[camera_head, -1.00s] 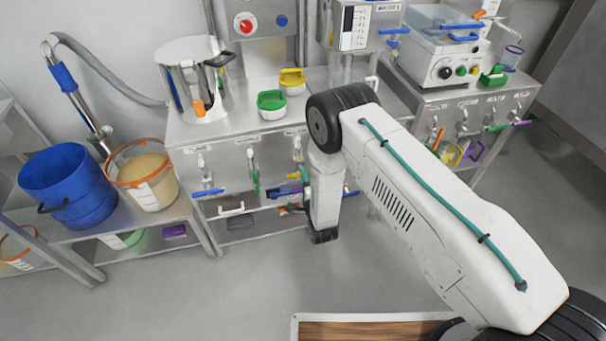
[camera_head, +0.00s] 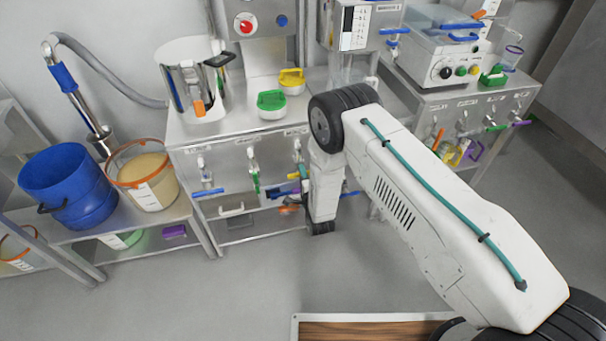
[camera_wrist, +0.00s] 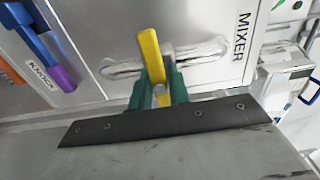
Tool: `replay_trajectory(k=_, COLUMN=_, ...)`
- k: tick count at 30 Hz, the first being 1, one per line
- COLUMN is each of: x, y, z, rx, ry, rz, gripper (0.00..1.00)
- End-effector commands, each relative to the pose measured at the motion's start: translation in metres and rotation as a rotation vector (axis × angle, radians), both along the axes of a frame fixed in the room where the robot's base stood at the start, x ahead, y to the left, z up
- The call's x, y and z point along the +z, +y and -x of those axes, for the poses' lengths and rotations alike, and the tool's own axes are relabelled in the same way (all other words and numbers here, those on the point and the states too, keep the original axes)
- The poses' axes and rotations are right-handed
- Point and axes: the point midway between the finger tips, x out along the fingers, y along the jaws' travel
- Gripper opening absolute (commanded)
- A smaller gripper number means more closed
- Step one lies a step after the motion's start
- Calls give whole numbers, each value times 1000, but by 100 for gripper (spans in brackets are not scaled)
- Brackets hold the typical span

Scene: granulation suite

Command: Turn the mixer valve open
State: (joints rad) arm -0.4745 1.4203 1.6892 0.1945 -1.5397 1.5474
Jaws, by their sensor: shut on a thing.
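The mixer valve's yellow lever (camera_wrist: 149,55) shows in the middle of the wrist view, beside the MIXER label (camera_wrist: 243,33). It points up the picture, tilted slightly left, and lies across a silver pipe-like fitting (camera_wrist: 205,54) on a steel panel. My gripper (camera_wrist: 160,88) has green fingers on either side of the lever's lower end, around a round silver piece, and is shut on the lever. The far part of the lever sticks out beyond the fingers. In the head view my arm hides most of the gripper and the mixer valve.
A blue and purple handle (camera_wrist: 45,45) by another label is left of the lever in the wrist view. In the head view, blue (camera_head: 207,192) and green (camera_head: 254,178) valve handles hang on the same cabinet front. Open floor lies before the cabinet.

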Motion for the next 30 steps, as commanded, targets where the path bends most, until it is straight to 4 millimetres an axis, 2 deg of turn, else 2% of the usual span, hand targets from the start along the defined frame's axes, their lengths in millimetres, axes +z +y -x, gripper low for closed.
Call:
replay_trajectory(k=11, x=-1, y=0, z=0, rx=0, ry=-57, rz=200, gripper=0)
replay_trajectory(k=30, x=-1, y=0, z=1, rx=1, ry=-223, rz=783, gripper=0)
